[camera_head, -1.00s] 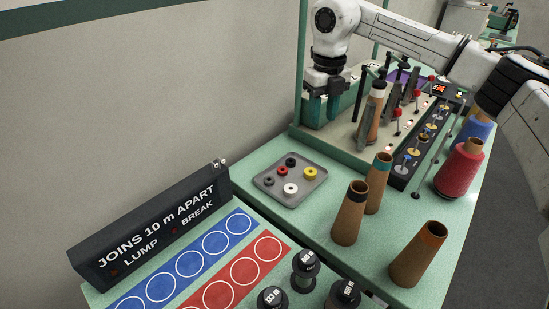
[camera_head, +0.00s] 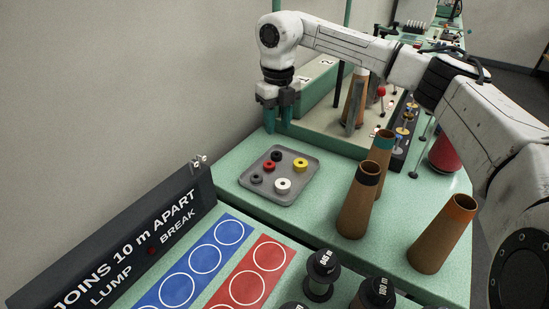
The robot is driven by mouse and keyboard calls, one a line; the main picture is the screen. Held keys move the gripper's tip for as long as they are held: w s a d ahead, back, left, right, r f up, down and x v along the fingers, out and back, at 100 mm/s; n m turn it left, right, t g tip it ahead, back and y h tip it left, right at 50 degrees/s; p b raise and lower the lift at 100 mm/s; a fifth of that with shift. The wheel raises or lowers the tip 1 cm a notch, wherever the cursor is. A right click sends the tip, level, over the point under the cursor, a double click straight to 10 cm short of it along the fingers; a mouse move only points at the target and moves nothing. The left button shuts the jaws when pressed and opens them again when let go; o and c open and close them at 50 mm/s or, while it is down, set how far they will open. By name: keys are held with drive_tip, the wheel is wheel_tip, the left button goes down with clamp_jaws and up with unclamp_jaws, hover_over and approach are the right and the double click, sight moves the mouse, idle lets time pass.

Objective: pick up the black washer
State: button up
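The black washer (camera_head: 276,156) lies at the back of a shallow grey tray (camera_head: 307,188) on the green bench. A red washer (camera_head: 269,166) lies just in front of it, a yellow washer (camera_head: 300,165) to its right, a white washer (camera_head: 283,186) nearer the front. A dark grey washer (camera_head: 256,179) lies at the tray's left. My gripper (camera_head: 277,127) points down with two teal fingers, a little above and behind the tray. The fingers look apart with nothing between them.
Brown cones (camera_head: 358,203) stand right of the tray. A black sign box (camera_head: 120,245) stands at left, with blue and red circle strips (camera_head: 262,262) and black spools (camera_head: 322,275) in front. A machine bed with rods (camera_head: 335,120) is behind.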

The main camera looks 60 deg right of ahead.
sight(276, 156)
drive_tip(key=f, duration=0.9)
drive_tip(key=shift+w, duration=0.35)
drive_tip(key=shift+c, duration=0.3)
drive_tip(key=c, duration=0.6)
drive_tip(key=shift+c, duration=0.2)
drive_tip(key=shift+r, duration=0.15)
